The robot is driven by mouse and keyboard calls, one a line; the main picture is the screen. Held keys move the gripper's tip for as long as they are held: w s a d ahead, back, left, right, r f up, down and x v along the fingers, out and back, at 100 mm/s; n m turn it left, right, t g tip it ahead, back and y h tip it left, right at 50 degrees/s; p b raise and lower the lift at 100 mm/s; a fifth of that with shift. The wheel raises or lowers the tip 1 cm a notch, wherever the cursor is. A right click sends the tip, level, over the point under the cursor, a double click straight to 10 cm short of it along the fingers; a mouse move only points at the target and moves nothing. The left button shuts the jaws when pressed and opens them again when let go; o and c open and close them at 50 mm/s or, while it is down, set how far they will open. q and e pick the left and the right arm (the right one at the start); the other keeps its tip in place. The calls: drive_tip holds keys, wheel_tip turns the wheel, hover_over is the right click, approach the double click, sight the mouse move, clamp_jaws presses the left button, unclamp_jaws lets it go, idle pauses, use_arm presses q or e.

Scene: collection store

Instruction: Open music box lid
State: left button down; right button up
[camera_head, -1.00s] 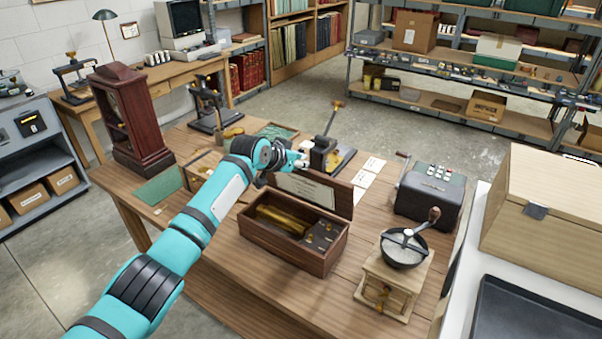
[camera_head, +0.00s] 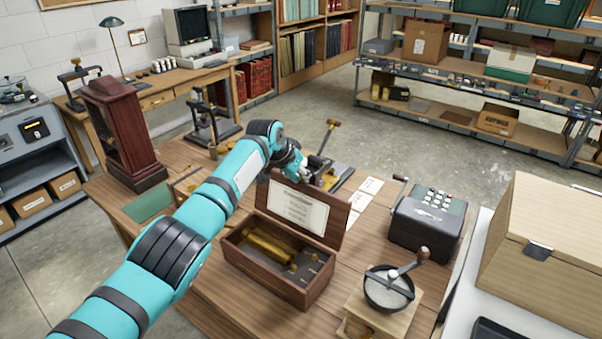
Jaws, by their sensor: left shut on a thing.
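The wooden music box (camera_head: 262,276) stands on the table, with a brass cylinder (camera_head: 270,246) and small parts inside. Its lid (camera_head: 342,222) stands up at the rear of the box, and its inner face with a cream label is toward me. My left gripper (camera_head: 300,176) is at the lid's top edge, shut on it. The fingertips are small and partly hidden by the wrist and lid. My right gripper is not in view.
A dark wooden clock case (camera_head: 125,130) stands at the left of the table. A grey keyed machine (camera_head: 428,217) and a hand grinder (camera_head: 388,290) stand to the right. White cards (camera_head: 371,185) lie behind the box. A large wooden box (camera_head: 545,240) is at far right.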

use_arm(q)
drive_tip(key=shift+w+d+r, duration=0.15)
drive_tip(key=shift+w+r, duration=0.05)
drive_tip(key=shift+r, duration=0.4)
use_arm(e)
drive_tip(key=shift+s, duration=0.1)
use_arm(q)
drive_tip(key=c, duration=1.3)
unclamp_jaws()
drive_tip(key=shift+f, duration=0.1)
drive_tip(key=shift+o, duration=0.2)
drive_tip(key=shift+f, duration=0.2)
drive_tip(key=shift+s+r, duration=0.2)
drive_tip(key=shift+r, duration=0.05)
drive_tip(key=v, duration=1.1)
drive_tip(key=shift+s, duration=0.2)
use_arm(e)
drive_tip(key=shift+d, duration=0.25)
use_arm(q)
drive_tip(key=shift+r, duration=0.1)
